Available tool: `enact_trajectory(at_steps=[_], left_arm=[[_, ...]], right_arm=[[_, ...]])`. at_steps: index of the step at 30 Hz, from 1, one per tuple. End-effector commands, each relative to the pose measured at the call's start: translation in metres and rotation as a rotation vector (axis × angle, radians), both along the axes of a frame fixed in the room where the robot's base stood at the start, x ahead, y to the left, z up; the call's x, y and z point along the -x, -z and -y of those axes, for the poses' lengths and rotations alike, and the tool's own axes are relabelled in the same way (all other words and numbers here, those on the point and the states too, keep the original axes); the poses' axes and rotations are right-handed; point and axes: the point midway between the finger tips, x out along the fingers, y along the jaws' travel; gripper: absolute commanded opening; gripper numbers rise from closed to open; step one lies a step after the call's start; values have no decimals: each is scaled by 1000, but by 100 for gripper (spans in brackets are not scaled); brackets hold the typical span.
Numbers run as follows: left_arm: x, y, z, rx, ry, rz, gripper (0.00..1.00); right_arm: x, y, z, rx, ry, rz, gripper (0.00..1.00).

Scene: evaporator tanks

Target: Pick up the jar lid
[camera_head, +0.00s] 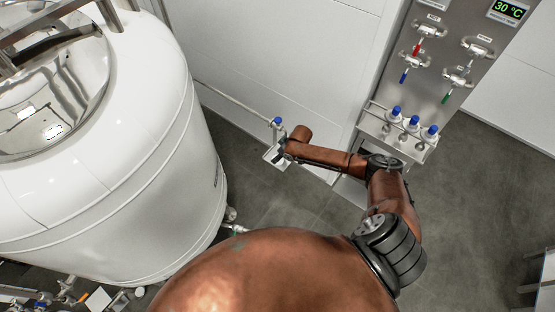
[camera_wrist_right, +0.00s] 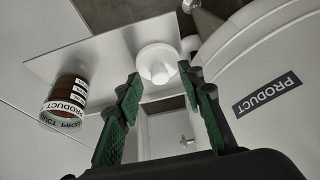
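My right gripper (camera_wrist_right: 165,105) is open in the right wrist view, its two green fingers apart with nothing held between them. Past the fingertips is a white round piece with a short knob (camera_wrist_right: 158,62), lying against a pale flat plate (camera_wrist_right: 95,58); I cannot tell for sure that it is the jar lid. A brown jar (camera_wrist_right: 66,100) with PRODUCT labels is left of the fingers. In the head view my right arm reaches to a small pale shelf (camera_head: 270,157) by the wall; the gripper's fingers are hidden there. My left gripper is not in view.
A large white tank (camera_head: 130,150) stands on the left; its PRODUCT label (camera_wrist_right: 267,93) shows at right in the wrist view. A control panel (camera_head: 450,55) with blue-topped fittings (camera_head: 412,122) is at right. Grey floor lies between.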

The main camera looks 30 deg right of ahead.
Motion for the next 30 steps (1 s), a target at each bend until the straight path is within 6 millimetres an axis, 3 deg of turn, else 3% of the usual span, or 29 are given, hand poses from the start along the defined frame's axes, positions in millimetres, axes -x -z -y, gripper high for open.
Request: enact_trajectory(at_steps=[8, 21, 30], left_arm=[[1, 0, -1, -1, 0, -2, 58], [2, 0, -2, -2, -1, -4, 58], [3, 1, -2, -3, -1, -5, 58]], right_arm=[[-1, 2, -1, 0, -1, 1, 34], [-1, 2, 0, 0, 0, 1, 5], [-1, 0, 0, 0, 0, 1, 4]])
